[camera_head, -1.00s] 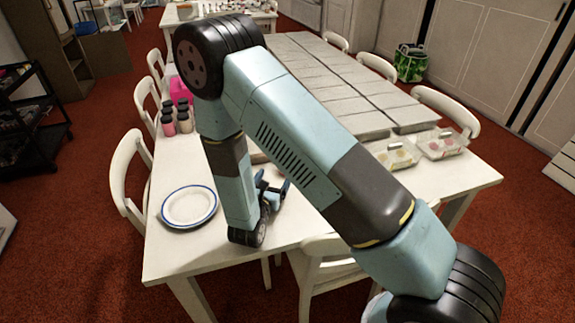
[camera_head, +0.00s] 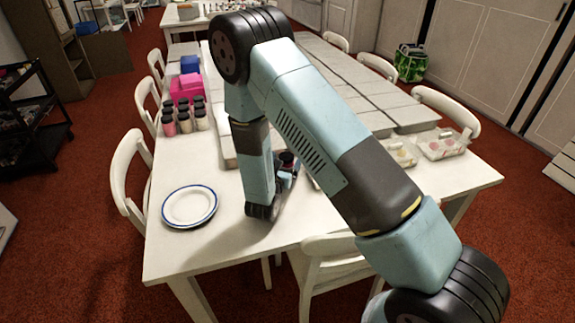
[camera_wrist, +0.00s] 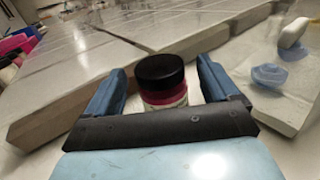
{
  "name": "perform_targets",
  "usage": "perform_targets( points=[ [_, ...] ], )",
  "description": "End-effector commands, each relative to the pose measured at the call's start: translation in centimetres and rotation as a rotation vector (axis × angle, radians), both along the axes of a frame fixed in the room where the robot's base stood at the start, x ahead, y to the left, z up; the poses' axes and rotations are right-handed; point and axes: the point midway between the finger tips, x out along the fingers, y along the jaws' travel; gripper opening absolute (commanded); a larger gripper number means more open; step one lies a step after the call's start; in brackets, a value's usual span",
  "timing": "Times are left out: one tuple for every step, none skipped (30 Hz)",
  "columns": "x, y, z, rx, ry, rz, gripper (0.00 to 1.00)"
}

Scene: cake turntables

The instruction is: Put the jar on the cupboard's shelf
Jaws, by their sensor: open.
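A small jar with a black lid and a dark red body (camera_wrist: 162,82) stands upright on the white table. In the wrist view it is between the two blue fingers of my gripper (camera_wrist: 158,88), with gaps showing on both sides. My gripper is open. In the head view my gripper (camera_head: 284,176) is low over the table, partly hidden by my arm, and the jar's dark lid (camera_head: 288,157) shows just beyond it. An open brown shelf unit (camera_head: 50,50) stands at the far left, and pale cupboards (camera_head: 490,50) line the right wall; which is the task's cupboard is unclear.
A blue-rimmed plate (camera_head: 190,206) lies at the table's near left. Several dark-lidded jars (camera_head: 186,118) stand by a pink container (camera_head: 186,88). Grey slabs (camera_head: 350,85) cover the table's middle, with clear trays (camera_head: 440,143) at right. White chairs (camera_head: 128,185) surround the table.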

Motion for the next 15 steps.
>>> perform_targets(
  points=[
    [-0.01, 0.00, 0.00, 0.000, 0.000, 0.000, 0.88],
    [0.00, -0.01, 0.00, 0.000, 0.000, 0.000, 0.88],
    [-0.01, -0.01, 0.00, 0.000, 0.000, 0.000, 0.88],
    [-0.01, -0.01, 0.00, 0.000, 0.000, 0.000, 0.85],
    [-0.01, -0.01, 0.00, 0.000, 0.000, 0.000, 0.82],
    [-0.02, -0.02, 0.00, 0.000, 0.000, 0.000, 0.78],
    [-0.02, -0.02, 0.00, 0.000, 0.000, 0.000, 0.75],
    [-0.02, -0.02, 0.00, 0.000, 0.000, 0.000, 0.73],
    [-0.02, -0.02, 0.00, 0.000, 0.000, 0.000, 0.69],
    [-0.02, -0.02, 0.00, 0.000, 0.000, 0.000, 0.66],
    [-0.02, -0.02, 0.00, 0.000, 0.000, 0.000, 0.63],
    [-0.02, -0.03, 0.00, 0.000, 0.000, 0.000, 0.59],
    [-0.02, -0.03, 0.00, 0.000, 0.000, 0.000, 0.56],
    [-0.01, -0.03, 0.00, 0.000, 0.000, -0.001, 0.53],
    [-0.01, -0.03, 0.00, 0.000, 0.000, -0.001, 0.50]
  ],
)
